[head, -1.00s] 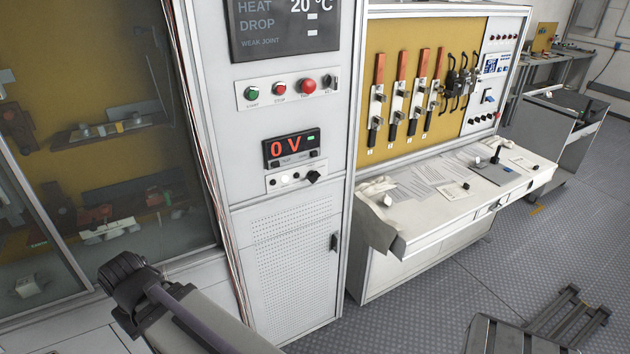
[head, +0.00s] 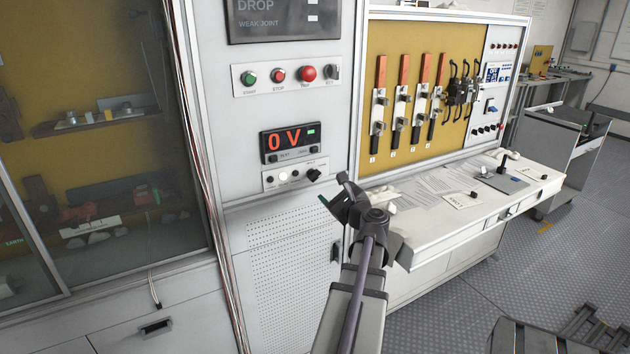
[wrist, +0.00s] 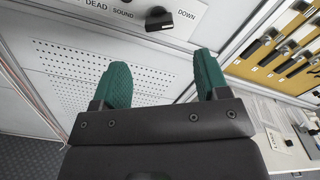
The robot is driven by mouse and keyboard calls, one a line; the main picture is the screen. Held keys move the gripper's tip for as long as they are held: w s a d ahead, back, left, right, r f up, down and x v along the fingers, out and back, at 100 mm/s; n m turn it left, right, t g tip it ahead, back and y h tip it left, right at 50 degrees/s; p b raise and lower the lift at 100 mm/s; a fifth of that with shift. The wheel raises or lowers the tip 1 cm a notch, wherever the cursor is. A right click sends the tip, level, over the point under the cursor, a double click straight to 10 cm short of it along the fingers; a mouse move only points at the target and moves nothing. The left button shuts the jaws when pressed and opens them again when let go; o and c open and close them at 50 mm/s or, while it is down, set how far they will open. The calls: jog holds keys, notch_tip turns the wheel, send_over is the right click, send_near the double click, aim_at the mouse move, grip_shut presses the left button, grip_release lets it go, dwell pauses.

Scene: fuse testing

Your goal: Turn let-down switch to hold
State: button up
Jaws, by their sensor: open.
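The let-down switch, a small black rotary knob (head: 314,174), sits at the right end of a white strip on the grey cabinet front, below the red "0 V" display. In the wrist view the knob (wrist: 158,19) shows at the top edge, beside the printed word "DOWN"; its exact setting is hard to read. My gripper (head: 333,189) is just below and right of the knob, apart from it. In the wrist view my gripper (wrist: 160,68) is open and empty, its two green fingers pointing toward the cabinet with the knob beyond and between them.
The display (head: 290,142) is above the strip, and a row of buttons with a red one (head: 308,73) is higher up. A perforated panel (head: 290,250) lies below. A white desk (head: 440,235) with papers stands to the right, under a yellow board of switches (head: 378,60).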

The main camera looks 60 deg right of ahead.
aim_at(317, 178)
jog(key=x, duration=1)
jog(key=shift+w+d, duration=0.25)
jog(key=shift+w, duration=0.05)
jog(key=c, duration=0.9)
